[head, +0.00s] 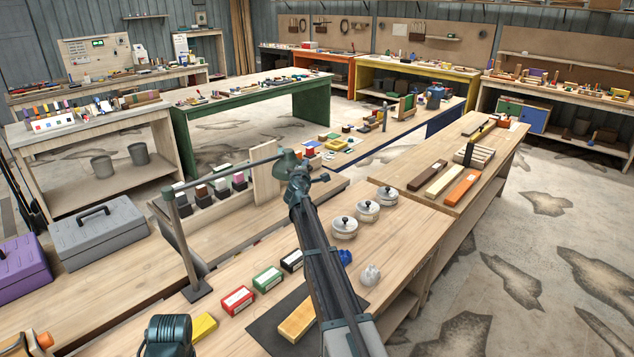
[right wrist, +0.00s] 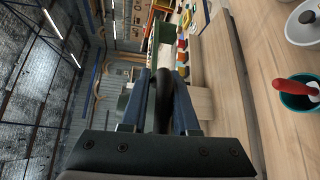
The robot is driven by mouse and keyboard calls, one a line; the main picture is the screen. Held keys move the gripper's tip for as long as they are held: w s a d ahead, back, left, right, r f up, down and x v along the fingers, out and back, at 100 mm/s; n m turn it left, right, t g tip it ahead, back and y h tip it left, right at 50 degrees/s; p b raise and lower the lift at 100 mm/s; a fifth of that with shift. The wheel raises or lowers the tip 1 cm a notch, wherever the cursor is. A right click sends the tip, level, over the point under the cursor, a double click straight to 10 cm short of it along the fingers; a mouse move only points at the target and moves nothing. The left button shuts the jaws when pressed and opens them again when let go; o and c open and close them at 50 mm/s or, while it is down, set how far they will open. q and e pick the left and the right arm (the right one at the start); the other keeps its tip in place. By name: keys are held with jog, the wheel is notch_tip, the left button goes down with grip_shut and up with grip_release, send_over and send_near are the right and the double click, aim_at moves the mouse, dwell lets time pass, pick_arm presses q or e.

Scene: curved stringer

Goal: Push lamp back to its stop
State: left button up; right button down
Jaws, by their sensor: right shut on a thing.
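The lamp is a dark grey upright post (head: 184,245) on a small flat base (head: 197,291), with a long thin swing arm (head: 230,173) reaching right from its top. My right gripper (head: 285,158) is at the far end of that arm. In the right wrist view, its two fingers (right wrist: 160,105) close on a dark rounded bar (right wrist: 162,85). The gripper and arm hide the lamp's outer end, and I cannot make out a stop.
An upright wooden board (head: 265,172) stands just below the gripper, with several dark blocks left of it. Red (head: 237,299) and green (head: 267,279) boxes lie on the near bench. Lidded pots (head: 345,227) stand right of my arm. A grey toolbox (head: 98,230) sits left.

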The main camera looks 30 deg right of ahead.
aim_at(299, 162)
jog(key=shift+n+t+y, duration=0.5)
jog(key=shift+n+y, duration=0.1)
jog(key=shift+y, duration=0.3)
jog(key=w, duration=0.5)
jog(key=shift+w+a+f, duration=0.15)
jog(key=shift+w+a, duration=0.4)
jog(key=shift+w, duration=0.3)
jog(key=shift+n, duration=0.3)
jog(key=c, duration=1.1)
grip_release()
jog(key=shift+w, duration=0.1)
jog(key=o, duration=0.3)
jog(key=shift+w+a, duration=0.15)
